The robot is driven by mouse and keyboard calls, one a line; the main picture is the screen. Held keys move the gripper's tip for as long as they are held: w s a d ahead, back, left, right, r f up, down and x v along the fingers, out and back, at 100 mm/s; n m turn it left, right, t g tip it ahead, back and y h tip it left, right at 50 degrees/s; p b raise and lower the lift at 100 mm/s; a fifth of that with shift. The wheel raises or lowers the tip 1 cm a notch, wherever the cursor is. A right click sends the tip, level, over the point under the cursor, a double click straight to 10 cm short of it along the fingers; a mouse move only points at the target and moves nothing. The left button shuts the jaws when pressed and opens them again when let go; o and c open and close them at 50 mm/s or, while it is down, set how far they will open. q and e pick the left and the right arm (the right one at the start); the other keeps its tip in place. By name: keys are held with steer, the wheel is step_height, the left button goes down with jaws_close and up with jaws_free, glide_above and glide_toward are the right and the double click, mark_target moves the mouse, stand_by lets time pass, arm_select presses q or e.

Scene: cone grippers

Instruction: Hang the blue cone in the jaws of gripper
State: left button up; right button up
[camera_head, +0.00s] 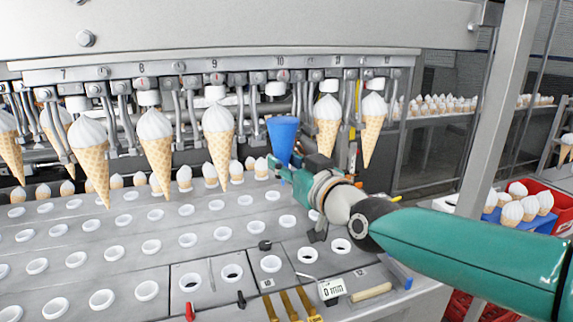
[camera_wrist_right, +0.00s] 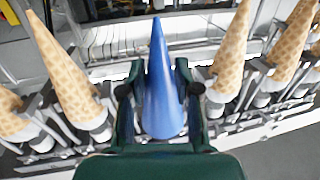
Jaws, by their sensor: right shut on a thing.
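The blue cone (camera_head: 283,138) is in my right gripper (camera_head: 291,172), wide end up and point down in the head view. My right gripper is shut on it. The cone is just below the jaws of the machine gripper at station 10 (camera_head: 280,76), between cones hanging at 9 and 11. Whether it touches those jaws I cannot tell. In the right wrist view the blue cone (camera_wrist_right: 163,80) lies between my right fingers (camera_wrist_right: 160,95), with its point at the top of the picture. My left gripper is not in view.
Ice-cream cones hang on both sides, at 9 (camera_head: 218,135) and 11 (camera_head: 327,120), close to my right gripper. Below is a grey conveyor plate (camera_head: 110,235) with rows of white-rimmed holes. Tools and a gauge (camera_head: 332,290) lie at the front. A red crate (camera_head: 560,200) stands at right.

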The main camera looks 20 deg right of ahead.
steer(key=shift+w, duration=0.15)
steer(key=shift+d+b+x, duration=0.15)
steer(key=shift+x, duration=0.75)
steer(key=shift+d+b+x, duration=0.15)
steer(key=shift+x, duration=0.75)
steer(key=shift+w, duration=0.1)
steer(key=shift+f+b, duration=0.55)
steer(key=shift+b, duration=0.25)
stand_by(0.8)
steer(key=o, duration=1.4)
steer(key=shift+c, duration=0.2)
